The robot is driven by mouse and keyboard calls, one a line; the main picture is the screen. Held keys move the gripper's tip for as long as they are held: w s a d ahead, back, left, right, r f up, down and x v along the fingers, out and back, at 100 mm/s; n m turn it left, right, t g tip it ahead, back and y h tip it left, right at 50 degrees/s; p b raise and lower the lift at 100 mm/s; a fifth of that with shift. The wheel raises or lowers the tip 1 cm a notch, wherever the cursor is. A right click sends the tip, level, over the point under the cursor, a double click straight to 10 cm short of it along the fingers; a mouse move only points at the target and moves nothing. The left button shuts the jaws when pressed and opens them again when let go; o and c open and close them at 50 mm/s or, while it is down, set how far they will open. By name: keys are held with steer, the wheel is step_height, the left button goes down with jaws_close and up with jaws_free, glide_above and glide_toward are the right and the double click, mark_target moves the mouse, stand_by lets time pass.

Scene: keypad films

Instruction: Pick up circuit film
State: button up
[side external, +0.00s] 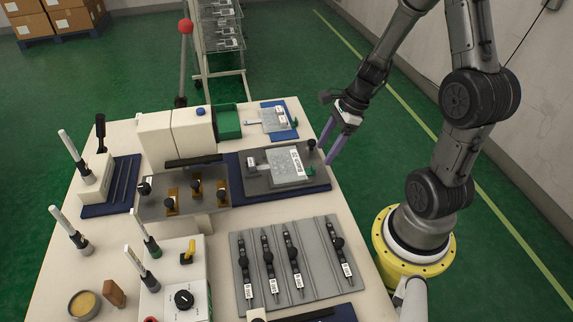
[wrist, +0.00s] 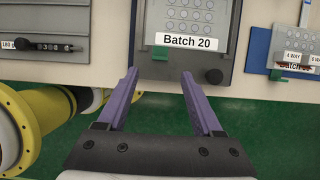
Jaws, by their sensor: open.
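A translucent film sheet with printed key circles and a white "Batch 20" label (wrist: 188,41) lies on a grey plate (wrist: 160,70) in the wrist view. In the side external view this film (side external: 285,168) lies on the plate over a dark blue mat. A second film (side external: 272,119) lies on a blue mat further back; its labelled edge (wrist: 297,60) shows at the right of the wrist view. My gripper (side external: 334,153) has purple fingers, is open and empty, and is beside the plate's right end. In the wrist view my gripper (wrist: 160,73) has its fingertips near the plate's edge.
A black knob (wrist: 213,76) stands at the plate's corner. A grey rack with several black-knobbed tools (side external: 318,230) is in front. Open green floor lies beyond the table edge.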

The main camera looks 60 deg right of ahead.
mark_target(316, 171)
steer(key=shift+x, duration=2.7)
steer(key=shift+w+a+r, duration=0.1)
steer(key=shift+a+r, duration=0.05)
jaws_close()
